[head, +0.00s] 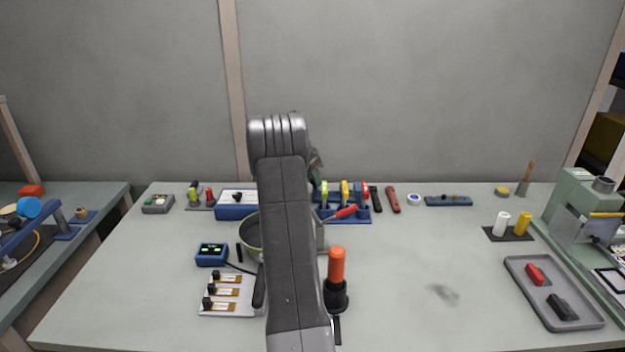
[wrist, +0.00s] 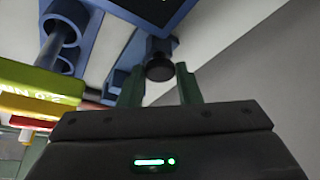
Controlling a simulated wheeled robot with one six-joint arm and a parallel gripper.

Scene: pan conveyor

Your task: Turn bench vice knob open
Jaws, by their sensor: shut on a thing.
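In the wrist view, a round dark knob (wrist: 159,69) sits on a blue fitting that looks like part of the bench vice (wrist: 150,48). My gripper (wrist: 160,82) has its two green fingers on either side of this knob and is shut on it. The knob's turn angle cannot be read. In the head view my grey arm covers the middle of the bench, and the knob and the fingertips are hidden behind it.
A blue rack (head: 365,219) with coloured handles stands just right of my arm. An orange-handled tool (head: 337,265) stands upright nearer the front. A grey tray (head: 520,265) lies at right; the bench's centre right is mostly clear.

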